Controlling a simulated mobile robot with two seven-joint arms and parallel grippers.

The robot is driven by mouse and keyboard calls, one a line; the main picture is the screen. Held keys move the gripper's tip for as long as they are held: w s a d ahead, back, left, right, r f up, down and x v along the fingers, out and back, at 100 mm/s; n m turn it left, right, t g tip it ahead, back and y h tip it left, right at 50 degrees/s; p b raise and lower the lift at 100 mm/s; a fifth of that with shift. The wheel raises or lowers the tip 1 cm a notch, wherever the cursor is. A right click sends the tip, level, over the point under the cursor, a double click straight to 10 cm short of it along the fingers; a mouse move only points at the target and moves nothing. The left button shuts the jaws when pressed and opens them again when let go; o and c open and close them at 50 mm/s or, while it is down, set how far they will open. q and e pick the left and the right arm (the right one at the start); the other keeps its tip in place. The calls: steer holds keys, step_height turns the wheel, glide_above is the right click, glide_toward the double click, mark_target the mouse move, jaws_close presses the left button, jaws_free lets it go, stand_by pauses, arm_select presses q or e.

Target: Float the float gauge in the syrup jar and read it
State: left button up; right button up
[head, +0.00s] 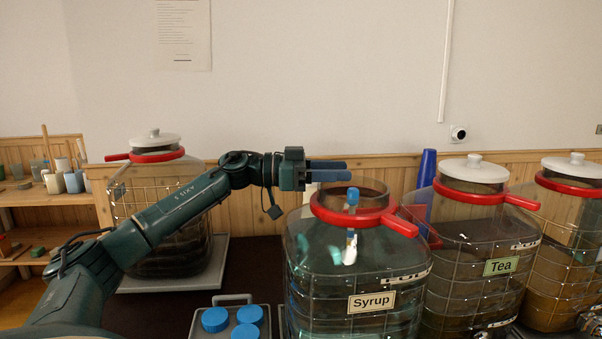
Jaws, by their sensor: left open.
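The syrup jar (320,262), labelled "Syrup", stands in the middle front of the head view. It is clear with greenish contents, a red collar (333,213) and an uncovered mouth. The float gauge (352,196) has a blue top and a pale stem. It stands roughly upright within the jar's mouth, its lower part seen through the glass; its lower end is hard to make out. My left gripper (328,171) is open and empty, its blue fingers pointing right, just above the gauge's top and apart from it. My right gripper is not in view.
The tea jar (470,260) and another lidded jar (562,255) stand close on the right. A lidded jar (160,225) stands on a pale tray at left. A grey tray (268,318) with blue discs (249,314) lies front centre. A blue upright object (426,172) stands behind.

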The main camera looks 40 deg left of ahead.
arm_select(q)
steer(key=b+v, duration=0.4)
steer(key=v, duration=0.6)
steer(key=shift+s+a, duration=0.2)
steer(key=shift+a, duration=0.05)
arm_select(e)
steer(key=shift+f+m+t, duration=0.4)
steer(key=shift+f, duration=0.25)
